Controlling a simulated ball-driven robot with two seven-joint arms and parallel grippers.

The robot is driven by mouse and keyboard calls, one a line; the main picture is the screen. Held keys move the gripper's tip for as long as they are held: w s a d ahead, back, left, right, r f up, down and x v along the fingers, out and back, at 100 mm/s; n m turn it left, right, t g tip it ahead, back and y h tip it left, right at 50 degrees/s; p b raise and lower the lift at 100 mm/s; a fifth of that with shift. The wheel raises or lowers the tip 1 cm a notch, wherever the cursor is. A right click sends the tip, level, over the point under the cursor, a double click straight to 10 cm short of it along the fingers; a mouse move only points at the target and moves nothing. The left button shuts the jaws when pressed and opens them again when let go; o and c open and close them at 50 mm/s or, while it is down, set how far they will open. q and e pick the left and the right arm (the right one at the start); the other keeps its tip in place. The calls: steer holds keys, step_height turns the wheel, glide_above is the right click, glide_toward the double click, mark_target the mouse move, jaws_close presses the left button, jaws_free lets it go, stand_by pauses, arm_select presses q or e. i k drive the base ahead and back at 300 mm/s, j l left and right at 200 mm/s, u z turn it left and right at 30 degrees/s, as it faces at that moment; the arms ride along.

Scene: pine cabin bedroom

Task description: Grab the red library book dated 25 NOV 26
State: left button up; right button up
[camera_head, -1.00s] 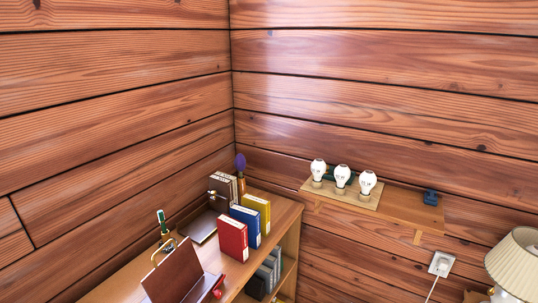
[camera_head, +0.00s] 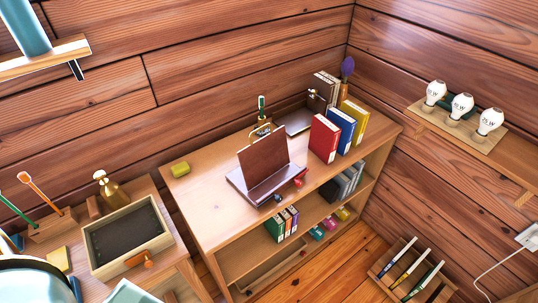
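A red book (camera_head: 324,139) stands upright on top of the wooden shelf unit, at the left of a row with a blue book (camera_head: 344,130) and a yellow book (camera_head: 361,122). A white label patch shows low on its spine, too small to read, so I cannot tell its date. A small red object (camera_head: 300,178) lies beside the brown stand. Smaller books (camera_head: 282,223), including a reddish one, stand on the shelf below. Neither of my grippers is in view.
A brown open stand (camera_head: 264,172) sits left of the books. Dark books (camera_head: 312,89) stand behind. A side table with a tray (camera_head: 128,240) is at lower left. A wall shelf with several bulbs (camera_head: 462,106) is at right.

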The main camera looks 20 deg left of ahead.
mark_target(324, 136)
steer(key=i+l+u, duration=0.15)
steer(key=i, duration=0.25)
steer(key=i+l+u, duration=0.15)
steer(key=i, duration=0.25)
steer(key=i+l+u, duration=0.2)
steer(key=i+l, duration=0.1)
steer(key=i, duration=0.1)
